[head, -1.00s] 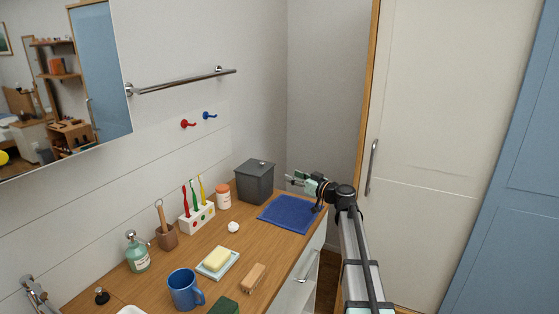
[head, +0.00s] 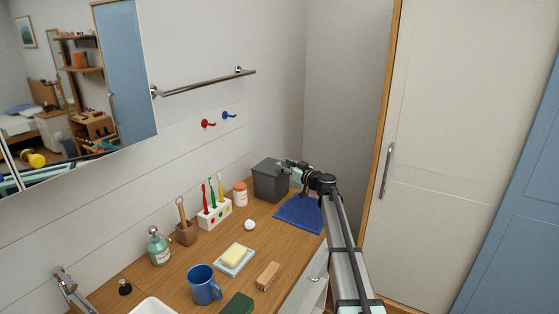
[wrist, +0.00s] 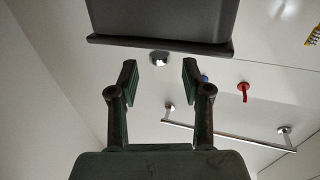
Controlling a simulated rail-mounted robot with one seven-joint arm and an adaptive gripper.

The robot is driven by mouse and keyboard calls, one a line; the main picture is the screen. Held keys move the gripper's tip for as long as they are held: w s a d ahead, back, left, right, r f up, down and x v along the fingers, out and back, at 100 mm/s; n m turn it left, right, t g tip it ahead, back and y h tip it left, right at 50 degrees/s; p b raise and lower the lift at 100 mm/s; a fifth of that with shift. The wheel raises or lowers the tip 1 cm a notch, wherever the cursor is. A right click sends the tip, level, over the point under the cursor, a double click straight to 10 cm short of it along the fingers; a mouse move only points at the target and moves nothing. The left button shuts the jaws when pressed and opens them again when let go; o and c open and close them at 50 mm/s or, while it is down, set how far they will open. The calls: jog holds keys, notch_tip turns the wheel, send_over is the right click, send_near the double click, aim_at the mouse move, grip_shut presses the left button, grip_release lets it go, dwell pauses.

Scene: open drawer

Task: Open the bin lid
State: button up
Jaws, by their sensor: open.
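The grey bin (head: 269,184) stands at the far end of the wooden counter, with its lid (head: 268,164) shut on top. In the wrist view, which is upside down, the bin (wrist: 160,15) fills the top and the lid's rim (wrist: 160,45) crosses it. A small shiny round knob (wrist: 160,58) shows at the lid, in line with the gap between my fingers. My gripper (wrist: 160,80) is open and empty, close to the lid's edge and apart from it. In the head view my gripper (head: 287,165) is at the bin's right side, hiding part of it.
A blue cloth (head: 298,213) lies beside the bin, under my arm. An orange-capped jar (head: 240,194) and a toothbrush holder (head: 214,214) stand to the left. A towel bar (head: 205,82) and red (head: 208,124) and blue (head: 229,115) hooks are on the wall.

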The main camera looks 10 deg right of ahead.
aim_at(279, 162)
jog(key=shift+p+x, duration=0.4)
jog(key=shift+x, duration=1.4)
jog(key=shift+c, duration=0.4)
grip_shut()
